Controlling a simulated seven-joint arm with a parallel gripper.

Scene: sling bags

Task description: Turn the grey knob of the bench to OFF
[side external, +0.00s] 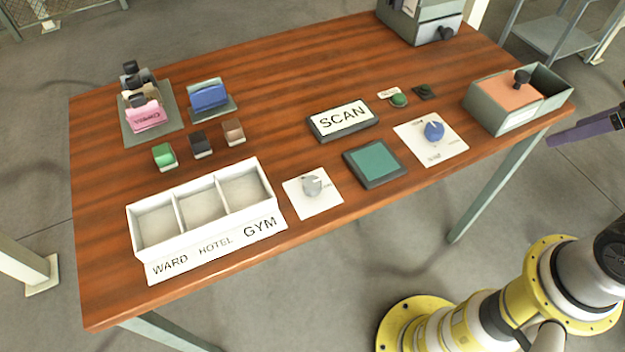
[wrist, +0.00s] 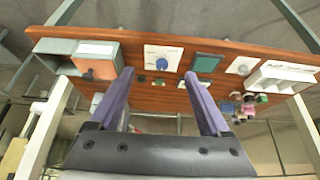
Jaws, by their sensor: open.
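The grey knob (side external: 312,185) sits on a white plate (side external: 325,205) near the front edge of the wooden bench (side external: 300,75), right of the three-part white tray. The plate's small print is too small to read. The grey knob also shows in the wrist view (wrist: 242,69), at the right on its white plate. My gripper (wrist: 158,78) is open and empty in the wrist view, with two purple fingers spread apart. It is well away from the grey knob. In the side view only a purple finger (side external: 585,128) shows at the right edge, off the bench.
A blue knob (side external: 434,131) on a white plate, a green pad (side external: 374,163) and a SCAN sign (side external: 342,118) stand near the grey knob. The WARD/HOTEL/GYM tray (side external: 210,246) is left of it. A grey box with an orange block (side external: 508,100) is at the right end.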

